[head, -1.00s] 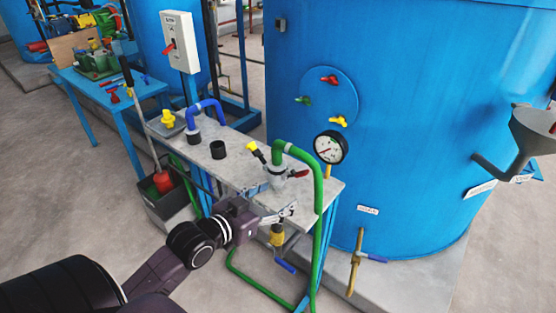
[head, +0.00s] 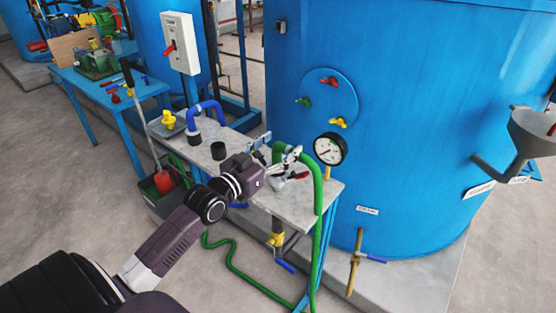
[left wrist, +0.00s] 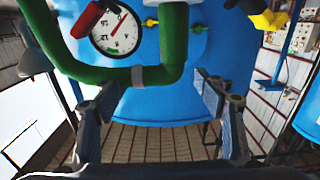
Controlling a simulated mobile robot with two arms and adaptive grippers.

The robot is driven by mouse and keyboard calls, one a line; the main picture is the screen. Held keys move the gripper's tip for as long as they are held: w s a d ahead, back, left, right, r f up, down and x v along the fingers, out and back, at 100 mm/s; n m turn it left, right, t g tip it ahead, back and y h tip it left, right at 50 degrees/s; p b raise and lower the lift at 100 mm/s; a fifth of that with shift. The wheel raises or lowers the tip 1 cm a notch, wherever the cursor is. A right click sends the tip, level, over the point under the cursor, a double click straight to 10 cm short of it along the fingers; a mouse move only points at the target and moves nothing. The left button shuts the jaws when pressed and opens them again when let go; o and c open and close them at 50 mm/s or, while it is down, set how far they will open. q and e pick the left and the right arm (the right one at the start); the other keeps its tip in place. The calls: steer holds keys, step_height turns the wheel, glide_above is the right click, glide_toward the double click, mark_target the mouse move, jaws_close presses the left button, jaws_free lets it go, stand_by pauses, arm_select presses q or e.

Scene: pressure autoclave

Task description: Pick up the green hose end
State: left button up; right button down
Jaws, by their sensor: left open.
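The green hose (head: 318,190) rises in front of the bench and bends over at its upper end, the green hose end (head: 279,147), above a grey fitting with a red handle (head: 299,175). My left gripper (head: 281,144) is open at this bend, with a fingertip on either side of it in the head view. In the left wrist view the green hose end (left wrist: 173,45) bends into the hose with a grey band (left wrist: 138,76), just beyond the gap of my open left gripper (left wrist: 157,100). I cannot tell whether the fingers touch it. My right gripper is not in view.
A pressure gauge (head: 330,148) stands close to the right of the hose, in front of the big blue tank (head: 420,110). On the bench (head: 315,195) are a black ring (head: 218,150), a blue hose (head: 208,106) and a yellow part (head: 169,117). Green hose also lies on the floor.

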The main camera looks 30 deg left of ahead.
arm_select(q)
steer(key=shift+w+d, duration=0.1)
steer(key=shift+w, duration=0.45)
steer(key=shift+s, duration=0.1)
steer(key=shift+r, duration=0.1)
jaws_close()
